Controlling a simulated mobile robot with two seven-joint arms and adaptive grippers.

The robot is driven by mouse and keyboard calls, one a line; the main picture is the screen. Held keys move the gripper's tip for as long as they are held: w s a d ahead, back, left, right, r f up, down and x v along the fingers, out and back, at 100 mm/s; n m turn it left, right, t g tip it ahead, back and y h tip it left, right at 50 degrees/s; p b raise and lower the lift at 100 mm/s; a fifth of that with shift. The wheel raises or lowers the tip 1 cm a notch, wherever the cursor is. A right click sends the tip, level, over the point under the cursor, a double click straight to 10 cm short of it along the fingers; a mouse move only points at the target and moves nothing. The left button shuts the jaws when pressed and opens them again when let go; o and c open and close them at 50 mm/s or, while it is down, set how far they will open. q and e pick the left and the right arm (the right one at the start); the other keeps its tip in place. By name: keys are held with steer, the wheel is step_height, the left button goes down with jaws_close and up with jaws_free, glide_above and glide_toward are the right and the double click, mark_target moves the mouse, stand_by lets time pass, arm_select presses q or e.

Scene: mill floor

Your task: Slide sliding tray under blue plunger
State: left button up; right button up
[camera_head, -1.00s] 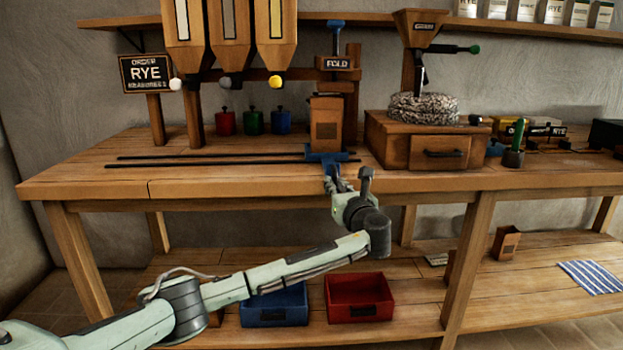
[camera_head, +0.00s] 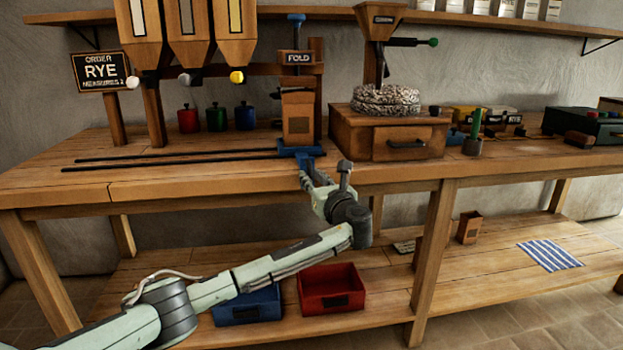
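The blue sliding tray (camera_head: 287,150) sits at the right end of two dark rails, near the bench's front edge. A brown paper bag (camera_head: 298,118) stands upright on it. The blue plunger (camera_head: 296,18) is raised at the top of the wooden FOLD stand (camera_head: 318,85), above the bag. My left gripper (camera_head: 306,172) reaches up from the front to the tray's blue front handle. Its fingers look shut on that handle, though the fingertips are small and partly hidden. My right gripper is not in view.
A wooden mill box (camera_head: 375,137) stands close right of the tray. The rails (camera_head: 170,160) are clear to the left. Hoppers (camera_head: 197,35) and red, green and blue canisters (camera_head: 216,118) stand behind. Blue and red bins (camera_head: 331,288) sit on the lower shelf.

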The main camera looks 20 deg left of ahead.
arm_select(q)
steer(key=v, duration=1.2)
stand_by(0.4)
